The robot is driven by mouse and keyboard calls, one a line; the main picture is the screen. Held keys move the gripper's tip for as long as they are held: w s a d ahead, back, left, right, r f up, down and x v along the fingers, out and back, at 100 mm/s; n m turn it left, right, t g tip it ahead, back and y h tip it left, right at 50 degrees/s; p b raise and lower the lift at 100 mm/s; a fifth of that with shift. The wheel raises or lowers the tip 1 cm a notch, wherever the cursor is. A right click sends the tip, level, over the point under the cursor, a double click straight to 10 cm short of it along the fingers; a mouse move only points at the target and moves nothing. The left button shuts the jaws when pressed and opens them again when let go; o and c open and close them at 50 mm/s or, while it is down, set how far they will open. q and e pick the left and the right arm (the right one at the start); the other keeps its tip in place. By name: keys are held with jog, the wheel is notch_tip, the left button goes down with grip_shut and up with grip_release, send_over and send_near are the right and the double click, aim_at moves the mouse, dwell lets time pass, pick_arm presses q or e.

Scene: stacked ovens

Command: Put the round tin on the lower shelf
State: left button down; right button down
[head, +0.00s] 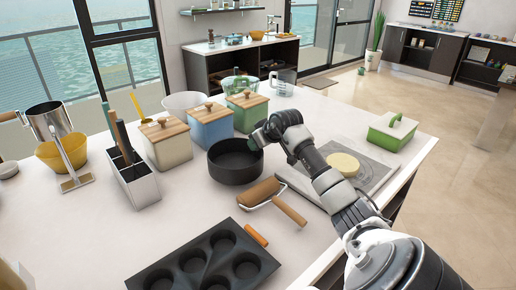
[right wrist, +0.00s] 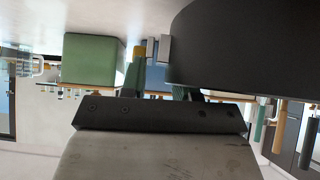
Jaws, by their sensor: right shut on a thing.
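The round tin (head: 235,165) is black, open-topped and upright on the white counter (head: 190,220), near its middle. I cannot tell whether it is lifted slightly. My right gripper (head: 258,138) reaches in from the right and is shut on the tin's right rim; the fingertips are partly hidden. In the right wrist view, which is upside down, the tin's dark side (right wrist: 250,50) fills the upper right beside the fingers. My left gripper is not in view. I cannot make out which shelf is the lower one.
Green (head: 247,110), blue (head: 211,127) and cream (head: 167,144) canisters stand close behind the tin. A utensil holder (head: 136,180) stands left. A board with dough (head: 343,164) lies right.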

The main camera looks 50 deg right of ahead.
jog(key=shift+f, duration=1.5)
jog(key=c, duration=0.8)
grip_release()
jog(key=shift+s+f, duration=0.1)
jog(key=shift+f, duration=0.05)
